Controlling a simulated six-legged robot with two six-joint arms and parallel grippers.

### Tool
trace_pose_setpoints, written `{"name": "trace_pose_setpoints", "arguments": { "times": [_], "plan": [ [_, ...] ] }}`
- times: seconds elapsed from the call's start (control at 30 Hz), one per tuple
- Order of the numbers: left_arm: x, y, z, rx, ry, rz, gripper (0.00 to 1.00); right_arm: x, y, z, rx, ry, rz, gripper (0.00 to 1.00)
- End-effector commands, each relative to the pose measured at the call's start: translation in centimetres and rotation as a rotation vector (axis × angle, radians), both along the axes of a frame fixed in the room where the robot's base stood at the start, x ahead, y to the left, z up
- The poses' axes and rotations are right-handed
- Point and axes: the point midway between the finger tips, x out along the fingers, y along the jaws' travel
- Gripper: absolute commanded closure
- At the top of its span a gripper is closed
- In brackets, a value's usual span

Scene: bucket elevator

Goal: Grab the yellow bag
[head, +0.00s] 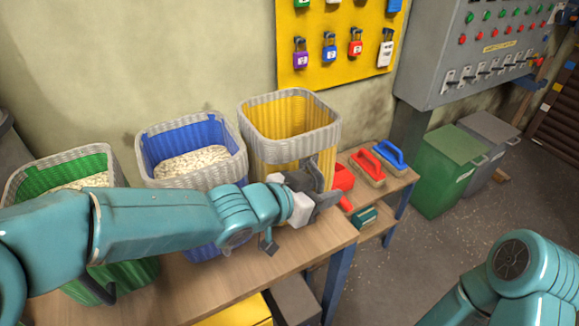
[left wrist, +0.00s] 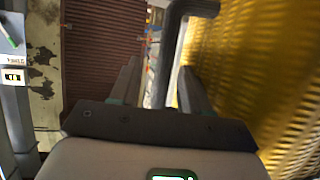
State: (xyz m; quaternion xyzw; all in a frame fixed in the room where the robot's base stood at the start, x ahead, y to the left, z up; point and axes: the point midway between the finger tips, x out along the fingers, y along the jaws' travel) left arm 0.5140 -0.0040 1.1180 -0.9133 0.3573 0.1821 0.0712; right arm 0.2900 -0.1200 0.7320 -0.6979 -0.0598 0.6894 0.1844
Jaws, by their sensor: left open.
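The yellow bag (head: 292,152) stands upright at the right end of a wooden bench, with a pale grey woven rim and an open, empty-looking top. My left gripper (head: 326,186) is in front of its lower right side, partly covering it. In the left wrist view the gripper (left wrist: 159,70) is open, and the yellow bag's ribbed wall (left wrist: 260,70) fills the right side. A dark bent handle (left wrist: 172,50) shows between and beyond the fingertips; I cannot tell whether they touch it. My right gripper is out of view.
A blue bag (head: 178,133) and a green bag (head: 50,179), both with pale filling, stand left on the bench (head: 290,250). Brushes with red (head: 367,165) and blue (head: 391,154) handles lie on a low shelf at right. Green (head: 440,175) and grey bins stand beyond open floor.

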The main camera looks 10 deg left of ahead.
Motion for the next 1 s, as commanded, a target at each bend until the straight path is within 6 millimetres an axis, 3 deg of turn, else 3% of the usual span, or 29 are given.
{"name": "trace_pose_setpoints", "arguments": {
  "times": [0.07,0.2,0.23,0.67,0.87,1.0],
  "plan": [
    [0.0,0.0,0.0,0.000,0.000,0.000,0.54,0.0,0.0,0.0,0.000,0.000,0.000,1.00],
    [0.0,0.0,0.0,0.001,-0.001,0.000,0.96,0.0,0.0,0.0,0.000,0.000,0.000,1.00],
    [0.0,0.0,0.0,0.001,-0.001,0.000,1.00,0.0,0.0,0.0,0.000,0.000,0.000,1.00],
    [0.0,0.0,0.6,0.001,-0.001,0.000,1.00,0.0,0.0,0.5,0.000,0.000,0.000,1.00],
    [0.1,-0.3,2.8,-0.001,-0.004,0.002,1.00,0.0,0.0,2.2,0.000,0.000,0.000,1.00],
    [0.2,-0.7,5.5,-0.001,-0.006,0.006,1.00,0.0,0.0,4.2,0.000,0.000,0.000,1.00]
  ]
}}
